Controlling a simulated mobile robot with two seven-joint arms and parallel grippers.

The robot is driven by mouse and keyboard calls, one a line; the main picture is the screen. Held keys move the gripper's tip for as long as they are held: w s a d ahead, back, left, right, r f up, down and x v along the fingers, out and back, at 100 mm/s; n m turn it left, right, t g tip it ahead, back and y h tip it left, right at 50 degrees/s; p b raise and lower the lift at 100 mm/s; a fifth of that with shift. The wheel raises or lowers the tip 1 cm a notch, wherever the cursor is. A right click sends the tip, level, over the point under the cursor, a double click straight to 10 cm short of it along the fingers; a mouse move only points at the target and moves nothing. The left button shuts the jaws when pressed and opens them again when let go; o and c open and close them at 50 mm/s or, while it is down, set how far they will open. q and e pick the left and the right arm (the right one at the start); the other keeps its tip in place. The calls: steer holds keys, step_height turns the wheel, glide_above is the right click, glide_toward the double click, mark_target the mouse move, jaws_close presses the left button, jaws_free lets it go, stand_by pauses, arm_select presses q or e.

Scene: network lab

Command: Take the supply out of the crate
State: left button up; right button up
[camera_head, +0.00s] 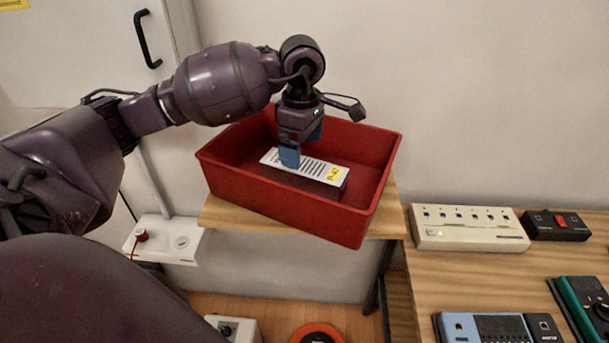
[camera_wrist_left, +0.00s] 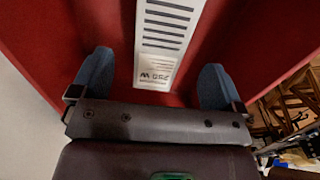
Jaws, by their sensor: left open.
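The red crate (camera_head: 285,208) stands on a small wooden table. The supply (camera_head: 312,177), a box with a white slotted top and a yellow label, lies inside on the crate floor. My right gripper is not in view.
A wooden bench (camera_head: 445,281) at the right bears a white strip box (camera_head: 468,228), a black box with a red switch (camera_head: 556,225), a blue-grey device (camera_head: 497,328) and a green meter (camera_head: 585,303). The crate walls (camera_wrist_left: 48,50) are close around the gripper.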

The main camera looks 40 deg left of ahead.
mark_target(304, 164)
arm_select(q)
steer(key=shift+d+f, duration=0.2)
steer(key=shift+f, duration=2.75)
steer(key=c, duration=1.6)
steer(key=shift+r, duration=0.1)
steer(key=shift+c, duration=0.3)
